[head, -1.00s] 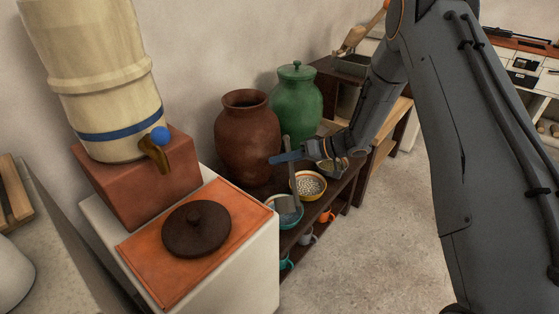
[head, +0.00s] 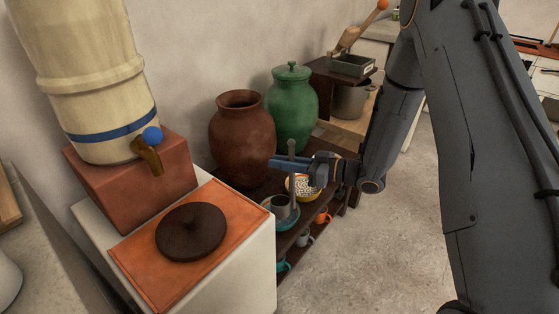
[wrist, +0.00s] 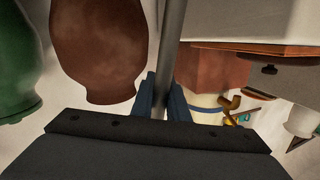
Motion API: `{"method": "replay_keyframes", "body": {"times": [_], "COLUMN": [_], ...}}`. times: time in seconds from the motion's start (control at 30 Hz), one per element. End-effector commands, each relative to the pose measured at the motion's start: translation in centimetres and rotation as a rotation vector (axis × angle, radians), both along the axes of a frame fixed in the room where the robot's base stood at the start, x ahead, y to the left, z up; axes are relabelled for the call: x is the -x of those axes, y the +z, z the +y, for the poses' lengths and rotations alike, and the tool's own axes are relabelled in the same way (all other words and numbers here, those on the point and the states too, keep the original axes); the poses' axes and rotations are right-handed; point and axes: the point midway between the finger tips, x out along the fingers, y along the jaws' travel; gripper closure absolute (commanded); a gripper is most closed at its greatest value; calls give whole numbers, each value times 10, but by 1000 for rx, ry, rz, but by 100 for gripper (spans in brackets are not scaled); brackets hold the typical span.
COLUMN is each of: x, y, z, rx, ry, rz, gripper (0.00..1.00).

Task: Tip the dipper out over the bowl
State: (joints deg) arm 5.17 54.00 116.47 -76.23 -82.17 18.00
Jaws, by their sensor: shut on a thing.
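My gripper (head: 284,163) has blue fingers and is shut on the long grey handle of the dipper (head: 281,204). The handle stands nearly upright, with the grey cup at its lower end. The cup looks roughly level; its contents are not clear. The cup overlaps the teal bowl (head: 287,225) on the dark shelf; I cannot tell if it is inside or just above. A second bowl (head: 303,194), yellow-rimmed with a speckled inside, sits just behind, partly hidden by my gripper. In the wrist view the dipper's handle (wrist: 172,50) runs between the fingers; its cup is out of sight.
A brown jar (head: 242,138) and a green lidded jar (head: 293,108) stand behind my gripper. A white counter with an orange board (head: 140,255) and dark round lid (head: 191,231) is at left, near a water crock (head: 85,75). Mugs (head: 304,239) hang below the shelf. Open floor lies right.

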Motion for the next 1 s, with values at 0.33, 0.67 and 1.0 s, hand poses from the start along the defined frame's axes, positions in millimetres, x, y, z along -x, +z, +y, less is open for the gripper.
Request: {"method": "replay_keyframes", "body": {"times": [0.33,0.67,1.0], "x": [21,21,20], "y": [20,34,34], "z": [-5,-5,-5], "rx": [-41,-40,-40], "ry": [0,0,1], "rz": [-180,-176,-175], "gripper": [100,100,100]}}
